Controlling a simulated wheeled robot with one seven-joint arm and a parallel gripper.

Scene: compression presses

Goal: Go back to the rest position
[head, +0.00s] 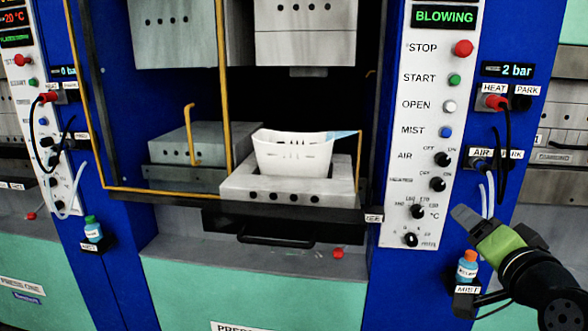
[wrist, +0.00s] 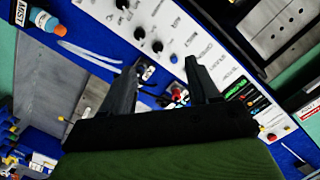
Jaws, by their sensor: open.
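My gripper (head: 474,222) is at the lower right of the head view, in front of the blue post right of the middle press. In the wrist view its two dark fingers (wrist: 163,85) stand apart with nothing between them. The fingers point toward the white control panel, which shows behind them. The gripper appears apart from the panel and the hoses near it.
A white tub (head: 292,155) sits on the lower mould block (head: 240,187) in the open press. The control panel (head: 420,120) display reads BLOWING. A mist bottle (head: 467,266) stands close below my gripper. Cables and hoses (head: 504,135) hang beside the panel.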

